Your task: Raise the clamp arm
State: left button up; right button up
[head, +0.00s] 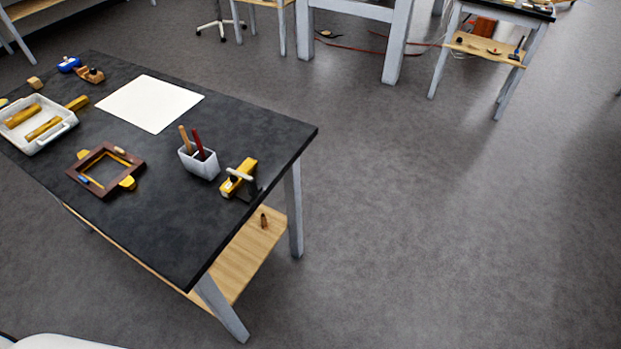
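A small yellow device with a pale crossbar and a dark part beside it (238,178) sits near the right edge of the black-topped table (215,245). It looks like the clamp, but it is small here, and I cannot tell clearly which part is its arm or how far that is raised. Neither of my grippers is in view.
A white cup with two tools (201,163) stands left of the yellow device. A brown frame (85,165), a white sheet (150,104) and a white tray (57,137) lie farther left. A wooden shelf (232,271) is below. Floor to the right is clear.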

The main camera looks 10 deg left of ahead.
aim_at(235, 173)
jog(key=k+j+z, duration=0.1)
jog(key=z, duration=0.35)
jog(key=k+j+z, duration=0.1)
jog(key=z, duration=0.35)
jog(key=k+j+z, duration=0.15)
jog(key=z, duration=0.35)
jog(key=k+j+z, duration=0.1)
jog(key=z, duration=0.35)
jog(key=k+z, duration=0.2)
jog(key=z, duration=0.25)
jog(key=k+j+z, duration=0.15)
jog(key=k+z, duration=0.55)
jog(key=z, duration=0.15)
jog(key=k+j+u, duration=0.65)
jog(key=k, duration=0.25)
jog(key=k+j+u, duration=0.2)
jog(key=j, duration=0.15)
jog(key=k+j+u, duration=0.25)
jog(key=j, duration=0.15)
jog(key=j+u, duration=0.2)
jog(key=j, duration=0.15)
